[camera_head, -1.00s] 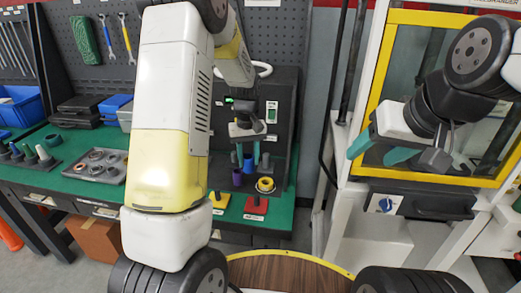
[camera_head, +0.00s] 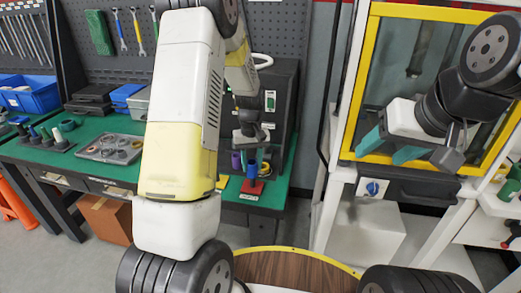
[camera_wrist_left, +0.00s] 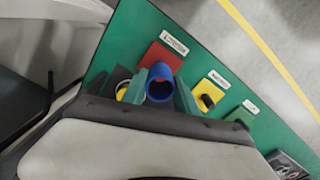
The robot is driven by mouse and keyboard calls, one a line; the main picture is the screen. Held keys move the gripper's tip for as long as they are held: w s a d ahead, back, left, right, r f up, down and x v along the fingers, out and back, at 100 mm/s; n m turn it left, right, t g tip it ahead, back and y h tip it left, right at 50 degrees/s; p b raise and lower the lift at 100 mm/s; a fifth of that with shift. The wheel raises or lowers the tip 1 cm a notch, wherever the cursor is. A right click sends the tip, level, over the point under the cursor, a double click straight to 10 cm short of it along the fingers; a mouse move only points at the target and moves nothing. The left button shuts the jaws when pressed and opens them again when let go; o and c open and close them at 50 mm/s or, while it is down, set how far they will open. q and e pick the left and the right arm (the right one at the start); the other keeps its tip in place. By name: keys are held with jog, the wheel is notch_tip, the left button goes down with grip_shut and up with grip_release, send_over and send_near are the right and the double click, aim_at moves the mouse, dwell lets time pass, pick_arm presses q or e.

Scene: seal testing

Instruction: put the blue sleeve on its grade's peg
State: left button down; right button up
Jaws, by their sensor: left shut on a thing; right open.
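The blue sleeve (camera_head: 252,169) is in my left gripper, just above or at the red plate (camera_head: 252,187) on the green bench. In the left wrist view the sleeve (camera_wrist_left: 160,83) shows open end up between the two green fingers of my left gripper (camera_wrist_left: 160,92). The red plate (camera_wrist_left: 160,57) lies beside it there, and a yellow ring (camera_wrist_left: 122,92) shows at its left. I cannot tell whether a peg is inside the sleeve. My right gripper (camera_head: 389,150) is open and empty in front of the yellow-framed cabinet.
A purple sleeve (camera_head: 236,160) stands left of the blue one. A yellow plate (camera_wrist_left: 207,92) and a green plate (camera_wrist_left: 239,115) lie along the bench edge. A grey tray of rings (camera_head: 108,148) and a blue bin (camera_head: 30,94) are further left.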

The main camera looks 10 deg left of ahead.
aim_at(252, 175)
pick_arm(q)
jog(key=shift+f, duration=0.25)
dwell(0.4)
jog(key=shift+f, duration=0.8)
jog(key=shift+f, duration=0.15)
jog(key=shift+f, duration=0.5)
jog(key=shift+f, duration=0.9)
dwell(1.2)
jog(key=c, duration=0.9)
grip_release()
jog(key=shift+r, duration=4.5)
